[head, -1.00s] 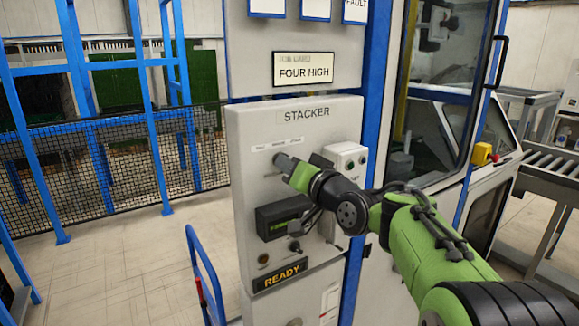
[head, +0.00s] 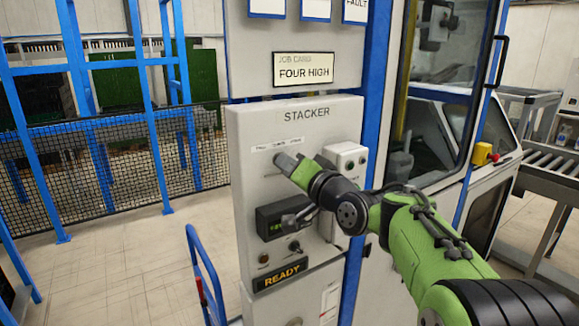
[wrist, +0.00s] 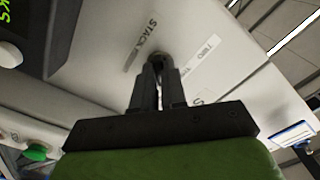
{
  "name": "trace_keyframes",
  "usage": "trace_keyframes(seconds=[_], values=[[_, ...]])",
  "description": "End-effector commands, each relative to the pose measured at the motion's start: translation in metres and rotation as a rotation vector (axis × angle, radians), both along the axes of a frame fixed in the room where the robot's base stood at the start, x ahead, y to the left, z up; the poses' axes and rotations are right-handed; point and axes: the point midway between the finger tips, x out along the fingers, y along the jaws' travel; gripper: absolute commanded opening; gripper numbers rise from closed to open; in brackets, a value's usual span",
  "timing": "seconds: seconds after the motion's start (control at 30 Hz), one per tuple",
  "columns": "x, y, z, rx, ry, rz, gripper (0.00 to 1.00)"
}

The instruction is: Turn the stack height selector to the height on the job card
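The job card (head: 304,70) above the panel reads FOUR HIGH. The panel (head: 250,122) below it is headed STACKER. My gripper (head: 280,160) is at the upper part of this panel and covers the selector in the head view. In the wrist view my gripper (wrist: 159,68) has its two fingers close together, on either side of a small dark knob (wrist: 158,57), which looks like the stack height selector. A label starting STACK and one reading TWO lie beside it. The knob's pointer direction is hidden.
A display with green characters (head: 272,222) and a READY sign (head: 280,274) are lower on the panel. A white box with buttons (head: 349,158) sticks out at right. A blue handrail (head: 203,265) stands at lower left, and a mesh fence (head: 90,165) behind.

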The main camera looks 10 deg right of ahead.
Motion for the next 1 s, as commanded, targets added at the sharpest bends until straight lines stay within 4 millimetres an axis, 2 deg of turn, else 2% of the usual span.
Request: trace_keyframes(seconds=[0.03, 0.17, 0.43, 0.53, 1.0], values=[[0.000, 0.000, -0.003, 0.001, 0.008, 0.001, 0.18], [0.000, 0.000, -0.002, -0.001, 0.005, 0.001, 0.37], [-0.001, 0.000, -0.001, 0.000, 0.001, 0.000, 0.37], [-0.010, -0.004, -0.001, -0.002, 0.002, -0.002, 0.37], [-0.128, -0.042, -0.003, 0.001, 0.002, -0.004, 0.37]])
